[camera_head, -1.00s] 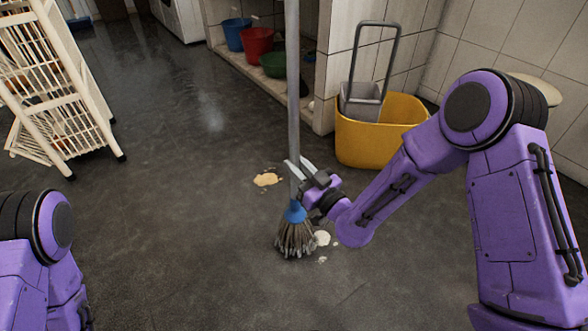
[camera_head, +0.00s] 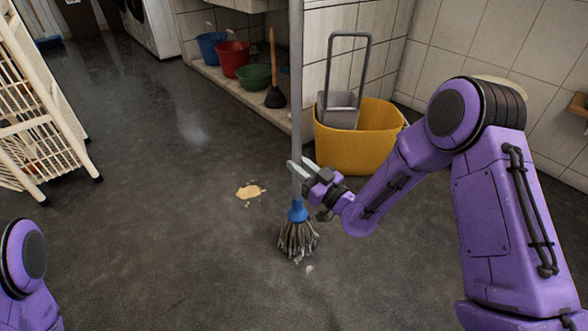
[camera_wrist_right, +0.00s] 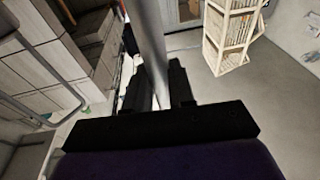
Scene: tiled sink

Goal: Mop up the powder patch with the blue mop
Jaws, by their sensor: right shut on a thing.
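The blue mop (camera_head: 298,211) stands nearly upright, with a long grey handle, a blue collar and grey strands. My right gripper (camera_head: 303,172) is shut on its handle just above the collar; in the right wrist view the handle (camera_wrist_right: 150,45) runs between the fingers. The strands (camera_head: 297,238) rest on the dark floor. A few small white bits (camera_head: 309,268) lie just in front of the strands; any white powder under them is hidden. A tan patch (camera_head: 250,191) lies left of the mop, apart from it. My left gripper is out of view.
A yellow mop bucket (camera_head: 355,150) with a grey wringer stands behind my right arm. Blue, red and green buckets (camera_head: 258,77) and a plunger (camera_head: 274,95) stand on a ledge. A cream rack (camera_head: 35,140) is at left. The floor between is open.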

